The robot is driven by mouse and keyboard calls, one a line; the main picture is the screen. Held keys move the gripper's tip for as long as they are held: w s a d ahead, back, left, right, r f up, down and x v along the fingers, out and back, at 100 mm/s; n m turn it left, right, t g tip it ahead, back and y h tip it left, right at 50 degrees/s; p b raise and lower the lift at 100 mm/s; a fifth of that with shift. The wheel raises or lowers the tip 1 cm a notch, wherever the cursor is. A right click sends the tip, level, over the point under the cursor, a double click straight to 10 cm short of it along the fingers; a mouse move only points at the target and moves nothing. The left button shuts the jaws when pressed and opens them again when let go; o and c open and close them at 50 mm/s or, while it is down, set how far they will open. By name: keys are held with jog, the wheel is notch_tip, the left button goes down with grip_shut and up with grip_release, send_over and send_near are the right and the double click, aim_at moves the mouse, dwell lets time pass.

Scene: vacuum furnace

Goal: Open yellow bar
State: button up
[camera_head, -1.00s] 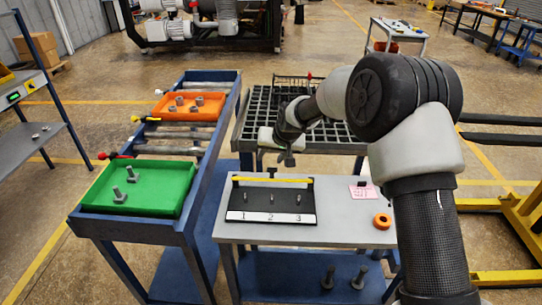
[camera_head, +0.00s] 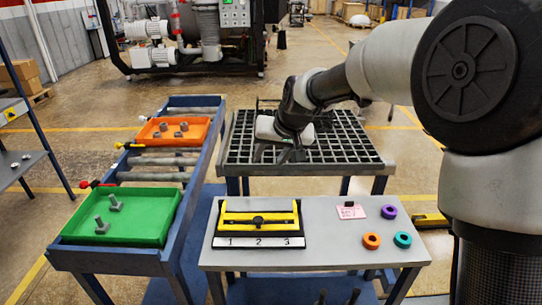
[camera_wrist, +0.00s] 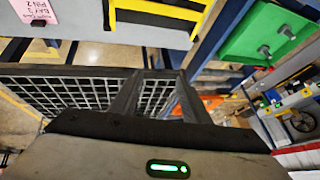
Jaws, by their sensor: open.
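The yellow bar (camera_head: 235,221) is a yellow frame on a black fixture (camera_head: 222,233) marked 1, 2 and 3, on the grey table. It lies low across the fixture just behind the number strip, with a dark knob at its middle. Part of the yellow bar also shows at the top of the wrist view (camera_wrist: 155,9). My gripper (camera_head: 279,155) is behind the fixture, over the grated table, and apart from the bar. In the wrist view my gripper's two fingers (camera_wrist: 160,80) are spread with nothing between them. No pegs show on the fixture.
Purple (camera_head: 389,212), orange (camera_head: 371,240) and teal (camera_head: 403,240) rings lie right of the fixture, near a pink note (camera_head: 350,212). A green tray (camera_head: 150,206) and an orange tray (camera_head: 202,127) with metal parts sit on the left cart. The grated table (camera_head: 345,140) stands behind.

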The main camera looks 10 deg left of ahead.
jog(key=shift+s+d+r, duration=0.15)
jog(key=shift+s+r, duration=0.05)
jog(key=shift+r, duration=0.15)
